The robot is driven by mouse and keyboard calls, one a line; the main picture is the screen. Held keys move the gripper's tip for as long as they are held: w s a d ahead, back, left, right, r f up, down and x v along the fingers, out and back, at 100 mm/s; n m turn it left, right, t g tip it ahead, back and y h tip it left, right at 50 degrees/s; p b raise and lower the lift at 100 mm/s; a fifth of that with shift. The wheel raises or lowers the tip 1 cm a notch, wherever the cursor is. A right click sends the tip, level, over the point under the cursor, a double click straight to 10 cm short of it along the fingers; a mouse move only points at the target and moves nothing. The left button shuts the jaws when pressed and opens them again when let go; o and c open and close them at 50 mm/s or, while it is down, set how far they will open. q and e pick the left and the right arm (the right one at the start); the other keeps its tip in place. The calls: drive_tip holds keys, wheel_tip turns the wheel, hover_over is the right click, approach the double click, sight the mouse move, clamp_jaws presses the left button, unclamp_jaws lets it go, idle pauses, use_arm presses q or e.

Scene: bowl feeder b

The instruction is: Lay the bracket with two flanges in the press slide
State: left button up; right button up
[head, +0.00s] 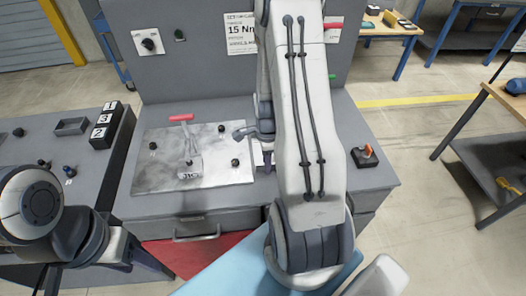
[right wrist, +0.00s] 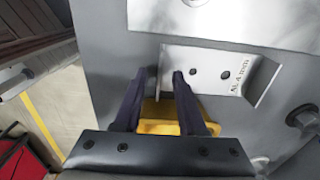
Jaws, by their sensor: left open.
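In the right wrist view, a grey metal bracket (right wrist: 212,72) with bent ends, two dark holes and an "AL 4 mm" mark lies in front of my right gripper (right wrist: 162,75). The dark fingers stand apart at its left end; whether they touch it I cannot tell. A yellow part (right wrist: 165,127) shows between and below the fingers. In the head view my right arm hides the bracket and most of that gripper. My left gripper (head: 150,265) is low at the left, open, away from the bench top. I cannot make out the press slide for certain.
A metal plate (head: 155,178) on the grey bench carries a red-handled clamp (head: 182,118) and several dark knobs. A black numbered block (head: 108,125) and a small tray (head: 71,126) sit at left. A box with an orange-red switch (head: 366,152) is at right.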

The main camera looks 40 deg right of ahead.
drive_tip(key=shift+c, duration=0.3)
clamp_jaws()
idle(1.1)
